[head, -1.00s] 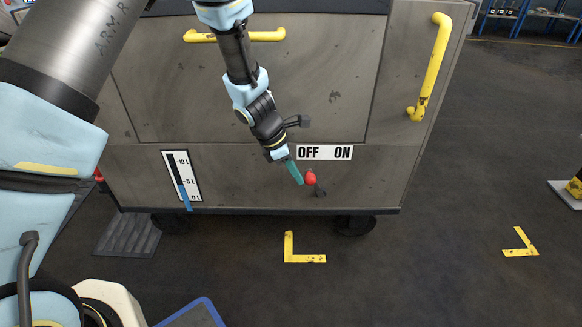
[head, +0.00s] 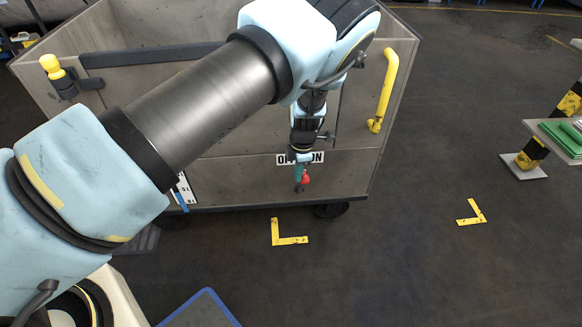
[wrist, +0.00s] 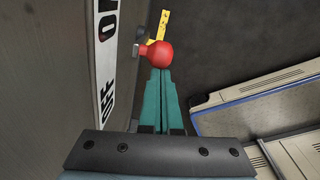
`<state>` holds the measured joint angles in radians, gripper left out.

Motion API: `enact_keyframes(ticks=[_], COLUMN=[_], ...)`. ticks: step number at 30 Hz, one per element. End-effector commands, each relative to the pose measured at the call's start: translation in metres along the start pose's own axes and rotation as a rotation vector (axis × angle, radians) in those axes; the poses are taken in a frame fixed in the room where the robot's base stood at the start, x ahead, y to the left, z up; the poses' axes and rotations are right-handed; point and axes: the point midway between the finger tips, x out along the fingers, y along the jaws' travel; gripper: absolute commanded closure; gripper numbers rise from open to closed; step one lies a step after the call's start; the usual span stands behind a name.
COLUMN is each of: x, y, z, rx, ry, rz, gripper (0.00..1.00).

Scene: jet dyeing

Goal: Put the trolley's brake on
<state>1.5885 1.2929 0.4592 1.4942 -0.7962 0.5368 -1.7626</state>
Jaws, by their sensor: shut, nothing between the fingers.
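The trolley (head: 235,180) is a large grey metal box on dark wheels. Its front carries a white OFF/ON label (head: 318,158), partly covered by my wrist; the label also shows in the wrist view (wrist: 105,60). Below the label is the brake lever's red knob (head: 305,180), under the ON side of the label's middle. In the wrist view, the red knob (wrist: 157,54) sits just beyond my fingertips. My gripper (head: 298,185) has teal fingers, shut and empty, at the knob's left side. The fingers (wrist: 162,74) touch or nearly touch it; I cannot tell which.
A yellow handle (head: 385,90) stands out at the trolley's right. A yellow corner mark (head: 288,240) lies on the floor before it. A blue-edged panel (head: 205,310) is at the bottom. A table with green items (head: 562,138) stands at right. Floor between is clear.

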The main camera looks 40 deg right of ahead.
Motion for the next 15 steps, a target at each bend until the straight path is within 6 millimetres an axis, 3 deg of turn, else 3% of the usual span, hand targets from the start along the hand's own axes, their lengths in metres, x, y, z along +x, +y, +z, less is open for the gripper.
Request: enact_keyframes(ticks=[7,15], x=[0.004,0.006], y=[-0.004,-0.007], z=[0.027,0.048], rx=[0.013,0.006], ry=[0.170,0.160], rz=[0.029,0.024], gripper=[1.00,1.00])
